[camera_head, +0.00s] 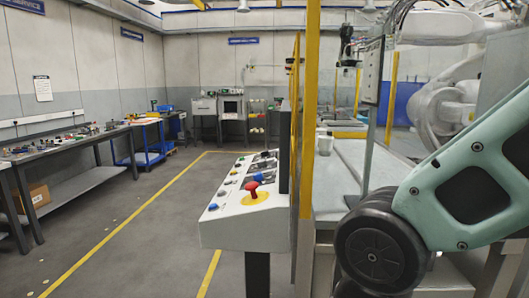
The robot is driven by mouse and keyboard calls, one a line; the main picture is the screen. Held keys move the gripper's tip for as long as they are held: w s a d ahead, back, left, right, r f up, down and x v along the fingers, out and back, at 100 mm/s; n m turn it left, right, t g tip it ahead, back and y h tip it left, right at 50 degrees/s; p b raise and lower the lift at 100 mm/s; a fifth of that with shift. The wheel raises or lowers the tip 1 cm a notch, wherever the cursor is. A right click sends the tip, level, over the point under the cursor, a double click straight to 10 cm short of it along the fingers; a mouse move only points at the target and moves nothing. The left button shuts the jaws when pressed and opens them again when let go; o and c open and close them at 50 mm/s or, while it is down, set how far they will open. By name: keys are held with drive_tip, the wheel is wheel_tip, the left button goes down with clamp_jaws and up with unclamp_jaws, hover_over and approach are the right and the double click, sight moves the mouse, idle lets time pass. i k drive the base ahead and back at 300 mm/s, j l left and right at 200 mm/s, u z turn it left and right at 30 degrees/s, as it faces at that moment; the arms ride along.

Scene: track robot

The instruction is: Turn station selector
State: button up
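A light grey control panel (228,234) stands on a dark post (257,275) near the middle of the head view. A red mushroom button (253,189) on a yellow disc sits on the sloped top. A blue button (213,207) is at its near left corner, and another blue one (258,177) lies farther back. Several small dark controls (231,182) are spread around them. I cannot tell which of these is the station selector or how it is set. My gripper is not in view.
A yellow-framed fence (308,120) rises right behind the panel. A teal arm link with a black joint (383,255) fills the lower right. A workbench (75,147) and blue cart (150,155) stand left. The floor (165,205) between is clear, with yellow lines.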

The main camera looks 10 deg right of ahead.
sight(266, 153)
drive_tip(key=i+j, duration=0.2)
drive_tip(key=i+j+z, duration=0.15)
drive_tip(key=j, duration=0.3)
drive_tip(key=i+j, duration=0.25)
drive_tip(key=i+j+z, duration=0.15)
drive_tip(key=j, duration=0.25)
